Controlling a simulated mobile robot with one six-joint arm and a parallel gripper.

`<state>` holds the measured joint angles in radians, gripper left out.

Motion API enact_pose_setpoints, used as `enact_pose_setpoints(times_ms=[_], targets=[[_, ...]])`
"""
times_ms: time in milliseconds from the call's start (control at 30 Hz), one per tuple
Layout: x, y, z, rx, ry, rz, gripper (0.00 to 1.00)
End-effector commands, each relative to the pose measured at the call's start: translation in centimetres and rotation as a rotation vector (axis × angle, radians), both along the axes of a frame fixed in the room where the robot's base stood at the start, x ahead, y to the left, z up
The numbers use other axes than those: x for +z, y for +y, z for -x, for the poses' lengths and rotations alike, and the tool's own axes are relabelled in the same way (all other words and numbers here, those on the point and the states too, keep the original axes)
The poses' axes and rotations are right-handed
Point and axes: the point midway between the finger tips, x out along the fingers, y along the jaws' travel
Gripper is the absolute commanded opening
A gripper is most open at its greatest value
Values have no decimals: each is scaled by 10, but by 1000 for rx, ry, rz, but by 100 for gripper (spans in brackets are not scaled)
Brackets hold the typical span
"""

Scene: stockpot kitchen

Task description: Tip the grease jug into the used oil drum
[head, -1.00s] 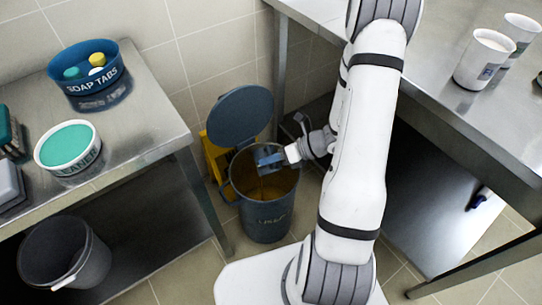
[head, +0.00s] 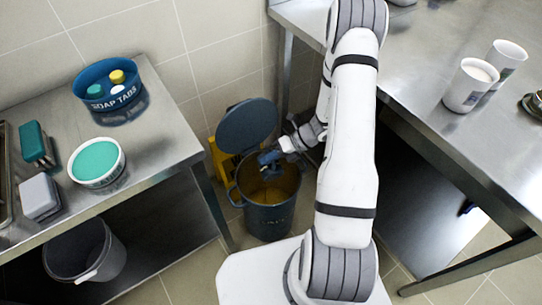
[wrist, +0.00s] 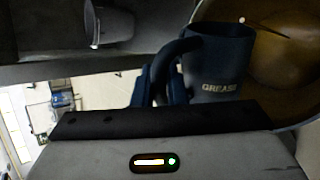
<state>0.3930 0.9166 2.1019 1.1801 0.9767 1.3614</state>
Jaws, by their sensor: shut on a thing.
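The used oil drum (head: 268,218) is a blue-grey bin on the floor between the two benches. Its round lid (head: 246,126) stands open behind it, and brown oil shows inside. My gripper (head: 272,157) is over the drum's mouth. It is shut on the handle of the dark blue grease jug, whose GREASE label faces the wrist view (wrist: 215,70). The jug is over the drum's opening, which fills the right of the wrist view (wrist: 283,85). A thin brown streak shows near the jug's rim; I cannot tell whether it is pouring grease. The jug's inside is hidden.
The left bench (head: 150,140) holds a soap tabs tub (head: 110,92), a cleaner tub (head: 97,163) and boxes. A grey bucket (head: 85,252) stands beneath. The right bench (head: 430,90) holds white cups (head: 470,85). Something yellow (head: 222,160) stands behind the drum.

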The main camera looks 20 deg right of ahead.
Motion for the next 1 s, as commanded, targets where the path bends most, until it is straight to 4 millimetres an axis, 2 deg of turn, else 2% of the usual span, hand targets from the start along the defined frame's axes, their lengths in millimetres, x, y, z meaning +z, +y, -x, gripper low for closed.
enact_pose_setpoints(times_ms=[33, 567, 833, 1000], targets=[[5, 1, -2, 1, 16, 1, 0], [6, 4, -31, 4, 260, 27, 0], [9, 6, -55, 5, 448, 46, 0], [3, 8, -70, 5, 558, 54, 0]])
